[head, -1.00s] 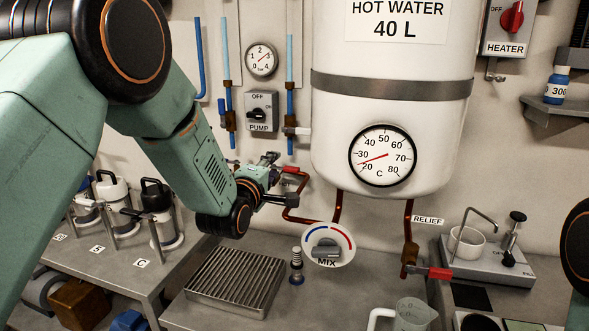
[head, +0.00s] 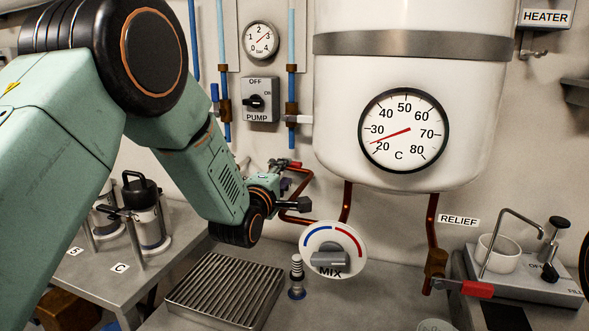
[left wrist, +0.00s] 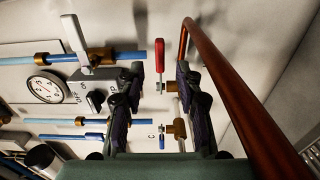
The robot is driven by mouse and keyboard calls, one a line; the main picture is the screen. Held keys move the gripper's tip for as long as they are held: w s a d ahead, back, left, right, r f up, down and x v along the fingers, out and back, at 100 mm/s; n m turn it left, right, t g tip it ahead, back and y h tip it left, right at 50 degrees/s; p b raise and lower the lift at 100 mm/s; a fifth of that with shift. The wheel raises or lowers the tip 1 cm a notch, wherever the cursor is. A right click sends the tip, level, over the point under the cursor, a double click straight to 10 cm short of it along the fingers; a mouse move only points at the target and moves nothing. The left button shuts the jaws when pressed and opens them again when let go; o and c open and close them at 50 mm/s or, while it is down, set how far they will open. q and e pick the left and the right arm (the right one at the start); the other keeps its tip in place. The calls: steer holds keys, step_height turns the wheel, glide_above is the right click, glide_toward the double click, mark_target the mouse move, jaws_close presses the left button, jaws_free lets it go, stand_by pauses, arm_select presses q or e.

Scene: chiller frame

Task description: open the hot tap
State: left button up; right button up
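The hot tap shows in the left wrist view as a red lever (left wrist: 160,55) on a brass valve (left wrist: 170,87) at the wall. In the head view its red lever (head: 290,164) is small and partly hidden behind my left gripper (head: 290,190). In the left wrist view my left gripper (left wrist: 158,88) is open, with dark fingers either side of the gap. The red lever appears in line with this gap, near the fingertips; I see no clear contact. How far beyond the fingertips it lies is hard to tell. My right gripper is not in view.
A copper pipe (left wrist: 222,75) runs close beside the gripper in the left wrist view. A second brass valve with a blue lever (left wrist: 162,142) is below the red one. The white tank (head: 410,130), MIX dial (head: 333,247) and pump switch (head: 261,100) are nearby.

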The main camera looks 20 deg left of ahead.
mark_target(292, 165)
arm_select(q)
steer(key=shift+w+d+r, duration=0.15)
steer(key=shift+w+r, duration=0.05)
steer(key=shift+w, duration=0.15)
steer(key=w, duration=0.4)
steer(key=shift+w+f, duration=0.35)
steer(key=shift+w+b, duration=0.3)
steer(key=shift+w, duration=0.05)
steer(key=shift+w+d+r, duration=0.1)
steer(key=shift+w+r, duration=0.1)
steer(key=shift+r, duration=0.1)
steer(key=shift+w+f, duration=0.2)
steer(key=shift+w, duration=0.05)
steer(key=shift+s+r, duration=0.15)
steer(key=shift+s, duration=0.05)
steer(key=c, duration=0.5)
steer(key=shift+w, duration=0.1)
jaws_close()
